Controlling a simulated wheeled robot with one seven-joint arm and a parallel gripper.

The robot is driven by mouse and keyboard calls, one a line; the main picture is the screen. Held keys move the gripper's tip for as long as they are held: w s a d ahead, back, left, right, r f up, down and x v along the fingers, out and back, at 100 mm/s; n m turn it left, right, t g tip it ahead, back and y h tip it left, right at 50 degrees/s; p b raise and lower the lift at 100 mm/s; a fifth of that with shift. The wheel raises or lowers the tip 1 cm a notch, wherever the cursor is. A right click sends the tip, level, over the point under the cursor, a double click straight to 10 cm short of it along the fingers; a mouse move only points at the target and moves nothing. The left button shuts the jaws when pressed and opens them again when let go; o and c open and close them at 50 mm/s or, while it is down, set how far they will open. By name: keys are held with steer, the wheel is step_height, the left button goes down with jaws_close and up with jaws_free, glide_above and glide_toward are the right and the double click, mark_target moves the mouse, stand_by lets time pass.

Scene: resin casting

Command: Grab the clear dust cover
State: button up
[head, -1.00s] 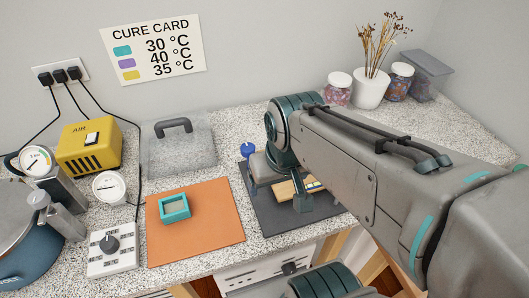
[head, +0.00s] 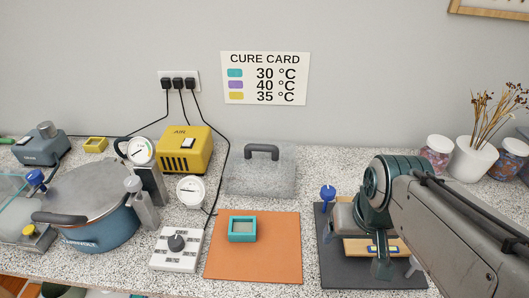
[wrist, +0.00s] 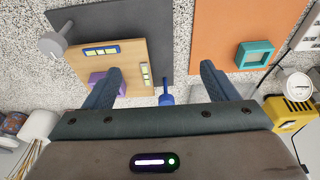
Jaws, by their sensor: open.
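The clear dust cover (head: 238,180) is a see-through box with a dark grey handle (head: 262,149) on top. In the head view it stands at the back of the counter, against the wall, behind the orange mat. My gripper (wrist: 162,88) is open and empty in the wrist view, its two dark fingers spread wide. It hangs over the dark mat, to the right of the cover and apart from it. In the head view my arm hides most of the gripper. The cover is not clearly visible in the wrist view.
A teal mould (head: 242,229) sits on the orange mat (head: 270,262). Left of the cover stand a yellow AIR box (head: 184,150), a gauge (head: 191,191) and a blue pot (head: 95,230). A wooden board (wrist: 130,65) and blue-knobbed item (head: 327,193) are near my gripper. Jars stand at right.

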steer(key=shift+w+r, duration=0.15)
steer(key=shift+w, duration=0.05)
steer(key=c, duration=0.7)
steer(key=w+a+r+m+p, duration=0.1)
steer(key=w+r+m, duration=0.15)
steer(key=w, duration=0.25)
steer(key=w+a+r+m, duration=0.2)
steer(key=w+r, duration=0.1)
steer(key=w, duration=0.2)
steer(key=m+g+p, duration=0.3)
steer(key=m, duration=1.1)
glide_above(261, 149)
step_height(261, 149, down, 3)
steer(key=f, duration=0.7)
steer(key=shift+w+f, duration=0.15)
steer(key=shift+w, duration=0.2)
steer(key=shift+w+f+p, duration=0.15)
steer(key=shift+f+p, duration=0.4)
steer(key=shift+f, duration=0.8)
steer(key=shift+w+f+p, duration=0.15)
steer(key=shift+f+p, duration=0.4)
steer(key=shift+f, duration=0.8)
